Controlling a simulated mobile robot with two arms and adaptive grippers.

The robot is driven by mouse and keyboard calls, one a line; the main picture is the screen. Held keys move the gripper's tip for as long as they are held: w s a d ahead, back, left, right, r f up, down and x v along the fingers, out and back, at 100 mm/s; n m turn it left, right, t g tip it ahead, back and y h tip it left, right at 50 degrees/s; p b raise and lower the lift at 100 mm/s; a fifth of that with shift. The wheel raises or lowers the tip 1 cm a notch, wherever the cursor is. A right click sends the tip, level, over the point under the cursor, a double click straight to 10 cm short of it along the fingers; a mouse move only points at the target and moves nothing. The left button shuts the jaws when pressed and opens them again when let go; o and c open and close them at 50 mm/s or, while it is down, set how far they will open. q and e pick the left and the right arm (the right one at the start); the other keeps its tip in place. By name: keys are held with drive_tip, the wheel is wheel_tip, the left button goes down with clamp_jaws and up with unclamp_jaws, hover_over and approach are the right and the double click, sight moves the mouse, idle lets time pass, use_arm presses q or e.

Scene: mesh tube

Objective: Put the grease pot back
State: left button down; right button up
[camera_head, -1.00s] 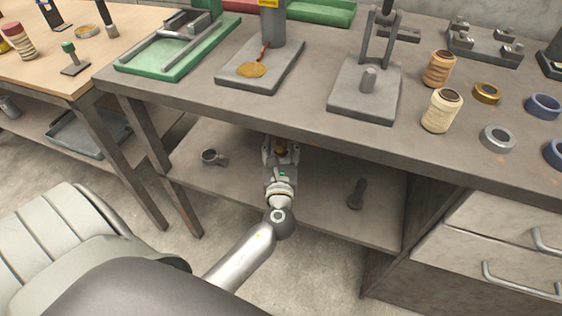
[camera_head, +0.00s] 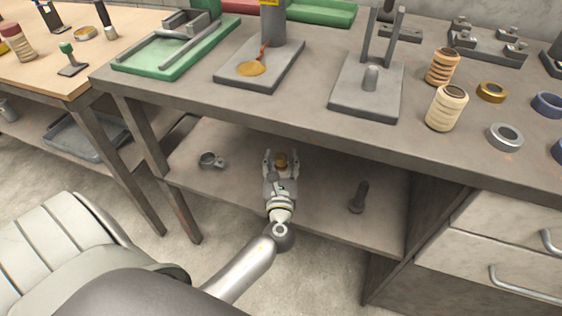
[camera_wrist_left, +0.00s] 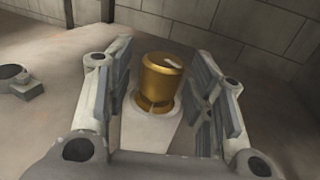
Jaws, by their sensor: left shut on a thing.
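The grease pot (camera_wrist_left: 161,80) is a small brass-coloured pot with a lid, upright between my left gripper's fingers in the left wrist view. My left gripper (camera_wrist_left: 165,88) is shut on it. In the head view my left gripper (camera_head: 281,160) reaches in under the bench top, over the lower shelf (camera_head: 325,185), with the brass pot (camera_head: 281,160) between its fingertips. I cannot tell whether the pot's base touches the shelf. My right gripper is not in view.
A small grey fitting (camera_head: 211,160) lies left of the gripper on the shelf, and a dark bolt-like part (camera_head: 358,197) stands to its right. The bench top (camera_head: 215,100) overhangs the shelf from above. Drawers (camera_head: 510,245) are at the right.

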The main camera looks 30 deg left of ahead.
use_arm(q)
drive_tip(key=c, duration=0.6)
unclamp_jaws()
drive_tip(key=shift+c, duration=0.2)
